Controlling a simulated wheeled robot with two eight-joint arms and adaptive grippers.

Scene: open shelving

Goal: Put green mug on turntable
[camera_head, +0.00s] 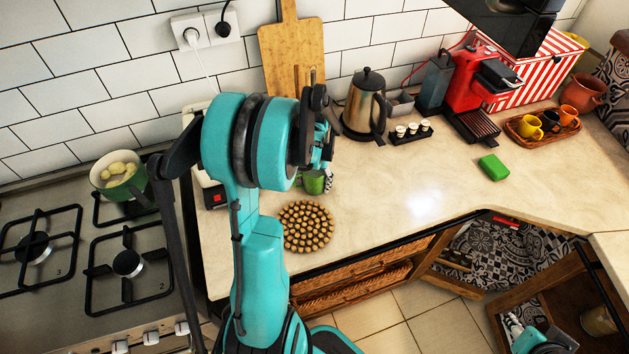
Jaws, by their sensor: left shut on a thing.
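The green mug (313,183) is on or just above the counter, left of centre, partly hidden by my left arm. My left gripper (327,168) is around the mug's upper right side and shut on it; its fingers are only partly visible. A round brown disc with a studded surface (307,227), which looks like the turntable, lies flat just in front of the mug. Its top is bare and its left edge is close to my arm. I cannot tell whether the mug's base touches the counter.
A kettle (365,105) and a small rack of cups (411,131) stand behind. A green sponge (494,167), a red coffee machine (478,80) and a tray of mugs (512,129) are to the right. The stove with a green pot (120,183) is left. The middle counter is clear.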

